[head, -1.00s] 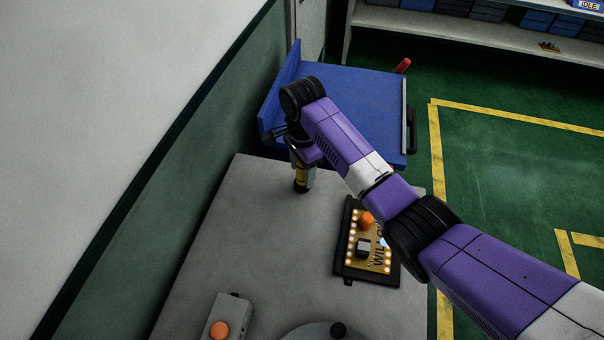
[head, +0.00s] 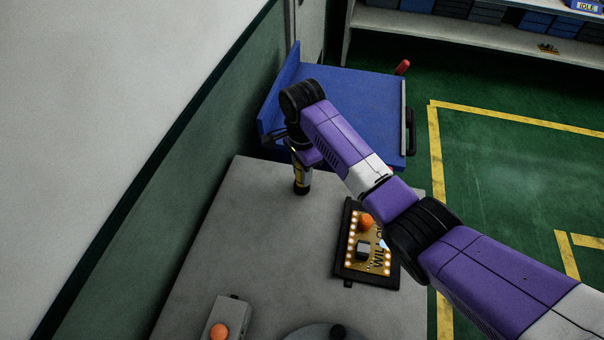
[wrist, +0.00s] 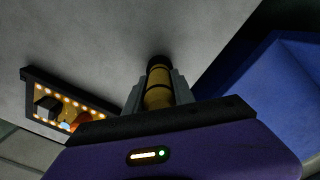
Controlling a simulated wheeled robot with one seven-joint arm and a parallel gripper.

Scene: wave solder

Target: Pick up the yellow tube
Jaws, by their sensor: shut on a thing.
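The yellow tube (head: 300,177) has dark bands and a black end. It stands upright on the grey table, near the table's far edge, in the head view. In the wrist view the yellow tube (wrist: 158,88) lies between the two grey fingers of my gripper (wrist: 158,95). The fingers are shut on it from both sides. In the head view my gripper (head: 300,160) is at the tube's upper part, partly hidden by my purple wrist. I cannot tell whether the tube's black end touches the table.
A circuit board in a black frame (head: 345,268) lies on the grey table (head: 250,240) to the right. A box with an orange button (head: 219,330) is at the front. A blue cart (head: 365,105) stands behind the table, and a green wall (head: 165,215) runs along the left.

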